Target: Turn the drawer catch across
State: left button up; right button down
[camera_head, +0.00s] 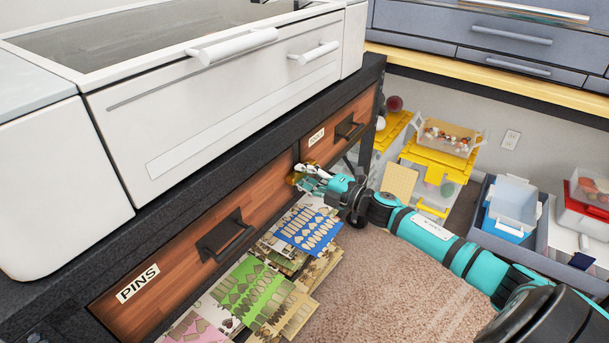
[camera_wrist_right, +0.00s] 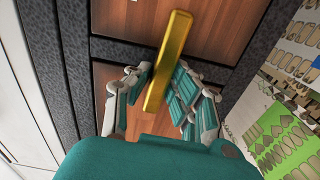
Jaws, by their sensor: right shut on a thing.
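The drawer catch (camera_wrist_right: 178,40) is a gold bar in the right wrist view. It lies over the dark strip between two wooden drawer fronts, reaching onto both and slightly slanted. In the head view only a bit of the gold catch (camera_head: 294,178) shows beside my fingers. My right gripper (camera_head: 306,176) is at the drawer fronts. In the wrist view its fingers (camera_wrist_right: 160,84) are shut on the catch's near part, one on each side. The left drawer front (camera_head: 165,287) is marked PINS; the right drawer front (camera_head: 340,120) has a small label. My left gripper is not in view.
Black drawer handles (camera_head: 225,237) stick out from the fronts. Patterned sheets (camera_head: 308,231) lie on the floor below. A white machine (camera_head: 230,90) stands on top. Yellow bins (camera_head: 437,165) and a grey bin (camera_head: 512,205) stand at the right. Carpet (camera_head: 390,290) is bare in front.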

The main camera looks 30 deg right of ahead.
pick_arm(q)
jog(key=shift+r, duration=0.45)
pick_arm(e)
jog(key=shift+f+n, duration=0.15)
jog(key=shift+n, duration=0.25)
jog(key=c, duration=1.2)
grip_release()
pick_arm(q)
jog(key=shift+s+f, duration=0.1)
pick_arm(e)
jog(key=v, duration=1.2)
